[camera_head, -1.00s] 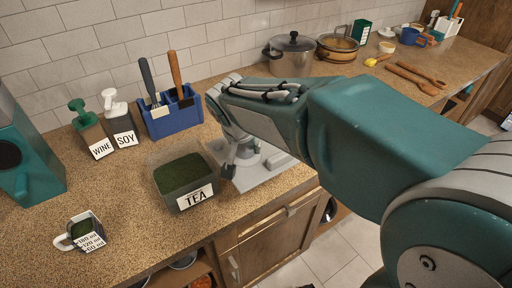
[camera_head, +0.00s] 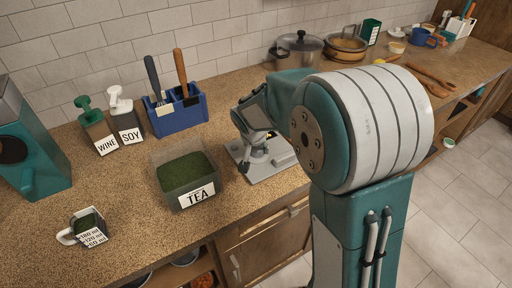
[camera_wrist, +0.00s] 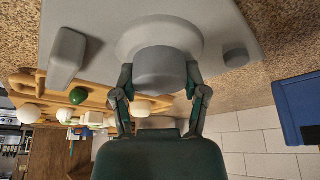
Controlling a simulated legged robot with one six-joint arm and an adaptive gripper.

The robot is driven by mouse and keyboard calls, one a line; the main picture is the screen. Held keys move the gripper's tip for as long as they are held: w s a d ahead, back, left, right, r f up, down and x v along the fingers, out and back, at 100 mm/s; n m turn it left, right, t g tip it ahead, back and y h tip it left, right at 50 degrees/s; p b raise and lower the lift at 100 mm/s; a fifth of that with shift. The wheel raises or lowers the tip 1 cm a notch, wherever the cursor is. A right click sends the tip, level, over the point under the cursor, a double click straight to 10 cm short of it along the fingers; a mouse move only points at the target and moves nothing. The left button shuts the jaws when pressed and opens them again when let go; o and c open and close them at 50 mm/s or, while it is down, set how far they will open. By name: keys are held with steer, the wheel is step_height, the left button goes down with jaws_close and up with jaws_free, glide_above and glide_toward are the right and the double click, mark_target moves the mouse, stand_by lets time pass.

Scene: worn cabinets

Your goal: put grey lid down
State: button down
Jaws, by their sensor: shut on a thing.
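The grey lid (camera_head: 262,172) is a flat plate with a raised round centre and a knob. It is to the right of the open tea container (camera_head: 187,184), close to the counter's front edge. My gripper (camera_head: 258,150) is over the lid, with its fingers pointing down. In the wrist view, my gripper (camera_wrist: 160,78) has one finger on each side of the lid's central knob (camera_wrist: 160,70) and is shut on it. The lid's plate (camera_wrist: 222,25) fills the top of that view. I cannot tell whether its underside touches the counter.
A blue utensil holder (camera_head: 176,114), wine dispenser (camera_head: 99,131) and soy dispenser (camera_head: 125,121) stand behind the tea container. A measuring cup (camera_head: 84,229) is at front left. A pot (camera_head: 298,58) is at the back. Bare counter (camera_head: 130,190) lies left of the tea container.

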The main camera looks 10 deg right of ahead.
steer(key=shift+d, duration=0.2)
steer(key=shift+c, duration=1.1)
jaws_free()
steer(key=shift+a, duration=0.2)
steer(key=shift+o, duration=0.5)
steer(key=shift+a, duration=0.25)
steer(key=shift+d, duration=0.2)
